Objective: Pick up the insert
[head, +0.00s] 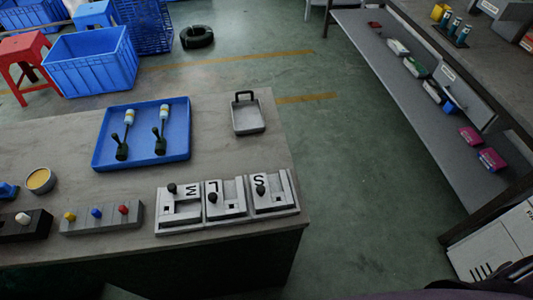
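A blue tray (185,141) lies on the grey table. Two similar long parts lie in it, side by side: a left part (122,151) and a right part (160,146). Each has a white end with a yellowish band at the far side and a dark green, knobbed end at the near side. Nothing is labelled as the insert, so I cannot tell for certain which object it is; these two parts look likely. Neither of my grippers shows in the head view.
Near the table's front edge stand grey blocks (203,218) marked M, L and S with dark knobs, and a grey strip (70,226) with yellow, blue and red knobs. A small grey handled tray (239,128) lies right of the blue tray. Blue crates (93,72) stand beyond.

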